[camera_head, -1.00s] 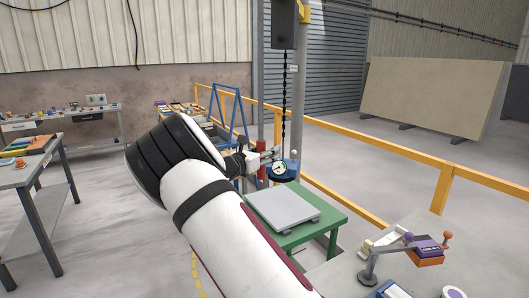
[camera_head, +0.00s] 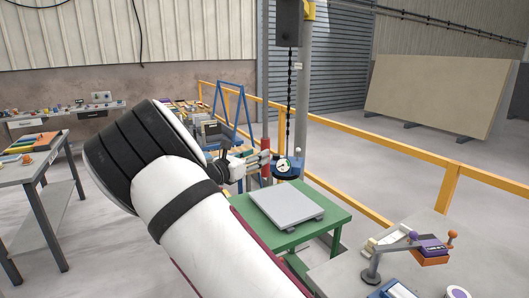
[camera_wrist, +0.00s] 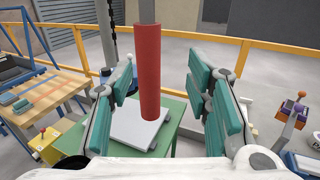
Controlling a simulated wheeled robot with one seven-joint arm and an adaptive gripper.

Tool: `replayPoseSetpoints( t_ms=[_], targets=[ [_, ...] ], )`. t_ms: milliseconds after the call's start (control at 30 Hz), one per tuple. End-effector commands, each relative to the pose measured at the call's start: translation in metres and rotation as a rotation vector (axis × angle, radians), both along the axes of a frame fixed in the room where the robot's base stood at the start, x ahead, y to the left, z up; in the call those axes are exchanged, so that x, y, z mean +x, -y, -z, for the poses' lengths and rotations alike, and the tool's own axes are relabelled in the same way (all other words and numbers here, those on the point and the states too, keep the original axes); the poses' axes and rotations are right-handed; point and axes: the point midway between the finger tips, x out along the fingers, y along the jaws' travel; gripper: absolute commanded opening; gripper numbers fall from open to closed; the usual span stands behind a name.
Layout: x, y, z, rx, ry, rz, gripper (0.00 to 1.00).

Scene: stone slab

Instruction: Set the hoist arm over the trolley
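The hoist shows in the head view as a dark box (camera_head: 289,22) with a black chain (camera_head: 290,95) hanging from it. A blue round lifter with a dial (camera_head: 288,168) hangs at the chain's lower end. A red upright handle (camera_head: 265,160) is just left of it. In the wrist view the red handle (camera_wrist: 149,75) stands between my teal-padded fingers, with gaps on both sides. My gripper (camera_wrist: 160,102) is open; it also shows in the head view (camera_head: 249,164). The green trolley or table (camera_head: 330,218) stands below, bearing a grey slab (camera_head: 286,205).
A yellow rail (camera_head: 400,157) runs behind. At right, a grey bench (camera_head: 345,273) holds a purple-and-orange tool (camera_head: 432,250). A large stone slab (camera_head: 440,95) stands at the back right. A workbench (camera_head: 40,168) is at left, with open floor between it and my arm.

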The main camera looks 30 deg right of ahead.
Motion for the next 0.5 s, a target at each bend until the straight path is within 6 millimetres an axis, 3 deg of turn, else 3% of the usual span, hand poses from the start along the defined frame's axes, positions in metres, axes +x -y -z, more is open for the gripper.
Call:
replayPoseSetpoints(
  t_ms=[200, 500],
  targets=[
    [-0.013, -0.027, 0.0, 0.0, 0.0, 0.0, 0.45],
    [-0.017, -0.035, 0.0, 0.0, 0.0, 0.0, 0.45]
  ],
)
